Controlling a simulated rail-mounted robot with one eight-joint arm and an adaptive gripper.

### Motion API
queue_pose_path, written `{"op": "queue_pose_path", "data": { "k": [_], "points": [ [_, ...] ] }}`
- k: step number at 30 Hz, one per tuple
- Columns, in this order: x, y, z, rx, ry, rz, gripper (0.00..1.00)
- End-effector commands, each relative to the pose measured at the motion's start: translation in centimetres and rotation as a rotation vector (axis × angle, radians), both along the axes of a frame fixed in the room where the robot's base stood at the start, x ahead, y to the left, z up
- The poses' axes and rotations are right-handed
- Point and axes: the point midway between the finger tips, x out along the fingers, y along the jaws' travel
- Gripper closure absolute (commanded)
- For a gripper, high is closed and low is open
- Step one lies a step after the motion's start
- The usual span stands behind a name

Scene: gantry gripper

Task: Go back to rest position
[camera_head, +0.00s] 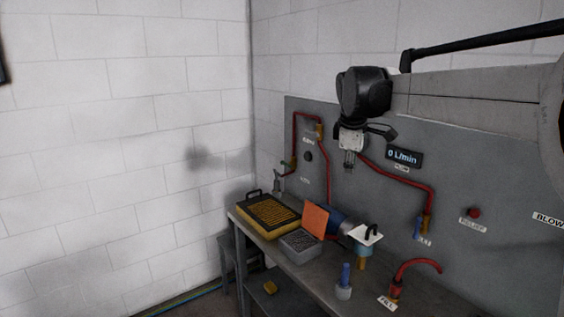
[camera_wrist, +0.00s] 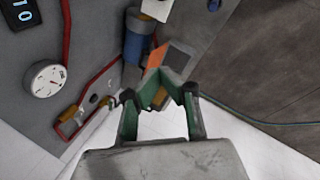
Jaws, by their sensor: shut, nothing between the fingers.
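My gripper (camera_head: 349,160) hangs from my arm in the head view, pointing down in front of the grey wall panel (camera_head: 290,122). It is above the workbench (camera_head: 236,212) and apart from everything on it. In the wrist view my gripper (camera_wrist: 158,95) shows from behind with greenish fingers. The fingers are shut with nothing held. Beyond the fingertips in the wrist view are an orange plate (camera_wrist: 178,56) and a blue cylinder (camera_wrist: 137,45).
Red pipes (camera_head: 398,178) run along the panel, beside a "0 L/min" display (camera_head: 403,157). The left side is an open white wall.

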Motion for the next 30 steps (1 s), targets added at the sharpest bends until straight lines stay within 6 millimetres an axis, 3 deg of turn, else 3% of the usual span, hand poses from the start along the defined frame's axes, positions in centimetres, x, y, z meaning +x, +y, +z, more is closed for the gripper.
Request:
{"op": "queue_pose_path", "data": {
  "k": [1,8,14,23,30],
  "points": [
    [-1.8,-0.2,-0.2,0.02,-0.013,-0.036,1.0],
    [-8.9,-0.7,-1.1,0.123,-0.074,-0.215,1.0],
    [-15.2,-1.0,-2.9,0.217,-0.122,-0.371,1.0],
    [-24.6,-1.3,-7.7,0.368,-0.189,-0.602,1.0],
    [-31.6,-1.4,-13.1,0.497,-0.235,-0.785,1.0]
  ]
}}
